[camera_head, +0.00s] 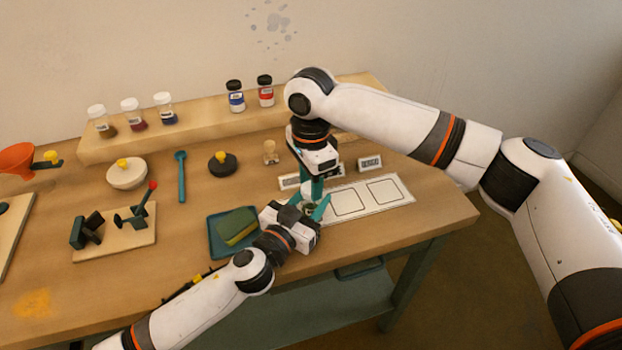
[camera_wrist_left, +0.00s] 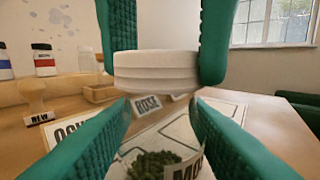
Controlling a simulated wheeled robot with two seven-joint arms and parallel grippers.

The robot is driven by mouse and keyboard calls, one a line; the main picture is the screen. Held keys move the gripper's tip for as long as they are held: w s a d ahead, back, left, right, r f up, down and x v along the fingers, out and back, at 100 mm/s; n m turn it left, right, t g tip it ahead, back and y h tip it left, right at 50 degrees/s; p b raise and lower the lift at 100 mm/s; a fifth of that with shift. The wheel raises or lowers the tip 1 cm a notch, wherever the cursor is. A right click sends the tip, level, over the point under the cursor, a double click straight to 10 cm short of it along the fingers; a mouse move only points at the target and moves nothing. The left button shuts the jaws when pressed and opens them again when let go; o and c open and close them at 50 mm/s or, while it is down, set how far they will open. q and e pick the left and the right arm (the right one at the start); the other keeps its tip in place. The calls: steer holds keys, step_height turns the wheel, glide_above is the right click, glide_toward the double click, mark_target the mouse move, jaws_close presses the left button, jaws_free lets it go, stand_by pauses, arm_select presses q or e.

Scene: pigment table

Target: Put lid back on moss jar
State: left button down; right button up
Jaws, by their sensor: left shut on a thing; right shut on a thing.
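The moss jar shows in the left wrist view as green contents (camera_wrist_left: 155,164) and a label (camera_wrist_left: 187,168) reading "MO". My left gripper (camera_wrist_left: 160,130) is shut on the jar, one teal finger on each side. The white ridged lid (camera_wrist_left: 156,72) is above the jar, roughly level and apart from it. My right gripper (camera_head: 312,188) comes down from above and is shut on the lid. In the head view my left gripper (camera_head: 313,213) is just below the right one, and the fingers mostly hide jar and lid.
A white mat (camera_head: 398,201) with outlined squares lies to the right, near name cards (camera_head: 370,163). A blue tray (camera_head: 213,242) with a green sponge (camera_head: 236,226) is left of my grippers. A wooden stamp (camera_head: 270,152) and dark lid (camera_head: 222,164) stand behind. Several jars line the back shelf (camera_head: 200,122).

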steer(key=m, duration=0.9)
steer(key=shift+w, duration=0.1)
steer(key=o, duration=1)
steer(key=shift+c, duration=0.2)
steer(key=shift+r, duration=2.25)
steer(key=shift+c, duration=0.5)
